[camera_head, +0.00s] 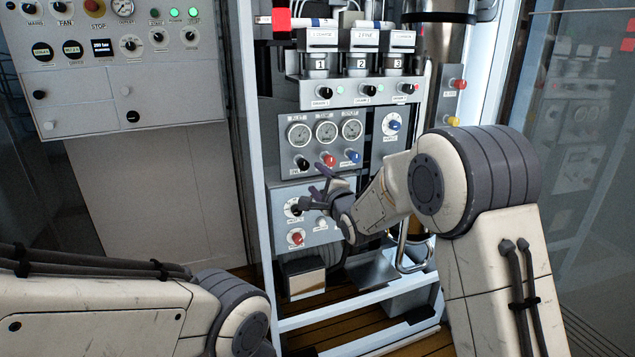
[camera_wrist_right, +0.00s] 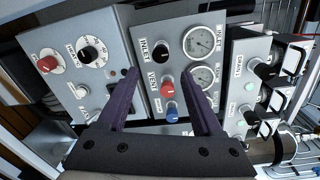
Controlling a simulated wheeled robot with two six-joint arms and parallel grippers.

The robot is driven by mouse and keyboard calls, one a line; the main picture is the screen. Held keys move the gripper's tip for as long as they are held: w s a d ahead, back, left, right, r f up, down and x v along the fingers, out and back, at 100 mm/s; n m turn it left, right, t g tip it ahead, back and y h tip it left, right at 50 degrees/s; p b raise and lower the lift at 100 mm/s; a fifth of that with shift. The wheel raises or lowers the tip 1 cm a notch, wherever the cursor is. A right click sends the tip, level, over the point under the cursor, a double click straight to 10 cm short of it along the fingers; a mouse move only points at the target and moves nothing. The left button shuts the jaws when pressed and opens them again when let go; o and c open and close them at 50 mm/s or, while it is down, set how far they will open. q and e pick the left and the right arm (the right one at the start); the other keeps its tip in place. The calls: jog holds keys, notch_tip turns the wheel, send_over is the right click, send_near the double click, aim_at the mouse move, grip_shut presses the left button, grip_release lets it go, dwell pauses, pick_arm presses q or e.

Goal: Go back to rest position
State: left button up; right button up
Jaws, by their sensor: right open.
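My right gripper (camera_head: 318,188) is open and empty in front of the fill panel's lower control box (camera_head: 285,198). Its arm comes in from the right. In the right wrist view the two dark purple fingers of my right gripper (camera_wrist_right: 159,71) are spread apart, with a red knob (camera_wrist_right: 167,88) and a blue knob (camera_wrist_right: 172,112) behind the space between them. I cannot tell exactly how far the fingertips are from the panel. My left arm lies low at the left in the head view, and its gripper is out of view.
Three gauges (camera_head: 326,131) with knobs below sit above my right gripper. Three numbered canisters (camera_head: 361,62) stand higher up. A grey control panel (camera_head: 115,60) is at the upper left. A metal frame post (camera_head: 252,130) and a lower rail (camera_head: 345,305) border the panel.

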jog(key=shift+s, duration=0.15)
jog(key=s+a+f+n+g, duration=0.2)
jog(key=s+n+g, duration=0.15)
jog(key=s, duration=0.25)
jog(key=s+a+f+n+g+h, duration=0.1)
jog(key=s+f+n+g, duration=0.1)
jog(key=s+n, duration=0.35)
jog(key=s+a+f+n+g, duration=0.2)
jog(key=s, duration=0.6)
jog(key=s+d+f+n+g+h, duration=0.1)
jog(key=s+d+f+n+g, duration=0.2)
jog(key=s, duration=0.6)
jog(key=s+d+f+n+g+h, duration=0.1)
jog(key=s+n+g, duration=0.2)
jog(key=s+n, duration=0.45)
jog(key=s+d+f+n+g+h, duration=0.1)
jog(key=s+d+f+n+g, duration=0.15)
jog(key=s, duration=0.85)
notch_tip(320, 180, up, 19)
jog(key=p, duration=1.8)
jog(key=shift+s+a+f+n+g, duration=0.15)
jog(key=shift+s+n+g, duration=0.15)
jog(key=shift+s+n, duration=0.15)
jog(key=shift+c, duration=0.3)
